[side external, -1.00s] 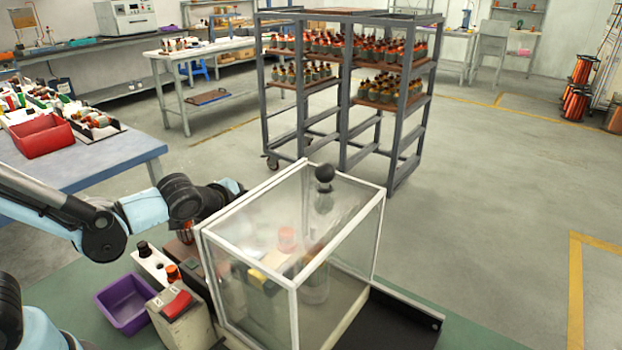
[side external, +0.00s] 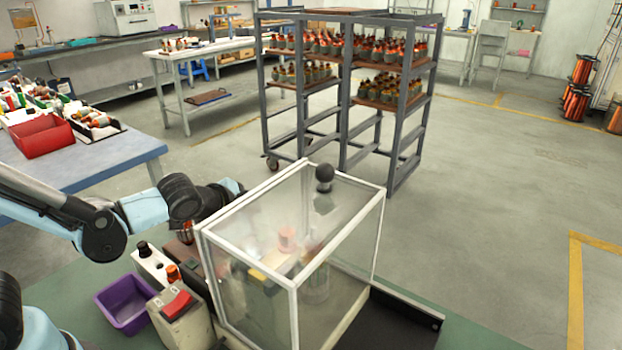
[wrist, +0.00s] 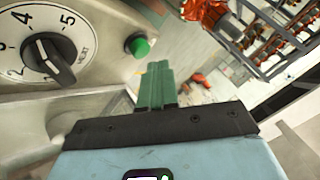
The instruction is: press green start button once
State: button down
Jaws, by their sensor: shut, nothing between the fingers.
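In the wrist view the round green button (wrist: 137,45) sits on a pale panel, just right of a numbered dial with a black pointer knob (wrist: 50,60). My gripper (wrist: 158,68) is shut and empty, its green fingers side by side. In the picture the fingertips are just below and right of the button. A small gap shows between them, and I cannot tell the depth. In the side view my wrist is behind the clear-walled box (side external: 290,250), and the fingertips and green button are hidden there.
A control box with a red switch (side external: 177,304) and a purple bin (side external: 128,305) stand left of the clear-walled box, which has a black ball knob (side external: 324,172) on top. A grey rack (side external: 392,130) of wound parts stands behind. The floor to the right is open.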

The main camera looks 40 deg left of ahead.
jog(key=shift+f, duration=0.2)
jog(key=shift+f, duration=0.25)
